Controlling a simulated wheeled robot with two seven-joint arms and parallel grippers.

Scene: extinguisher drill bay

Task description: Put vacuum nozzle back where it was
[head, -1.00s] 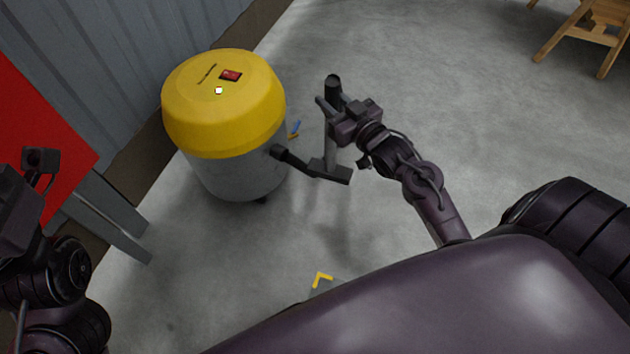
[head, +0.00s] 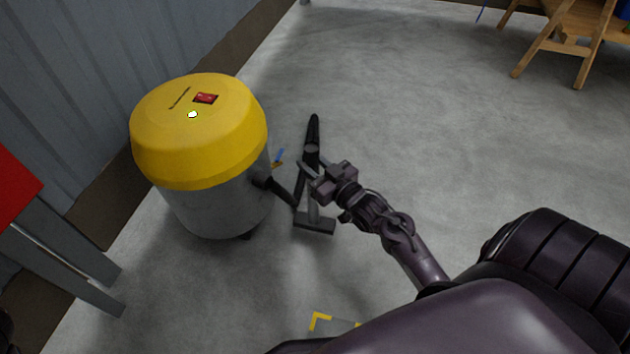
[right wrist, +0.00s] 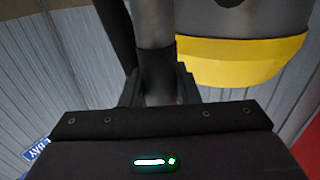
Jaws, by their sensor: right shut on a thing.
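My right gripper (head: 309,172) is shut on the grey tube of the vacuum nozzle (head: 313,211). The nozzle's flat dark foot (head: 315,225) points down, close to the floor; I cannot tell whether it touches. A black tube end (head: 314,130) rises above the jaws. The vacuum (head: 215,211), grey with a yellow lid (head: 200,145), stands left of the gripper. A dark hose (head: 277,187) leads from its side toward the nozzle. In the right wrist view the held tube (right wrist: 155,75) stands between the jaws, with the yellow lid (right wrist: 240,62) behind. My left gripper is out of view.
A yellow-cornered floor mark (head: 321,319) lies in front. A red panel (head: 14,187) on grey legs stands at the left, by the corrugated wall (head: 90,90). Wooden trestles (head: 550,45) stand back right. Floor between is clear.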

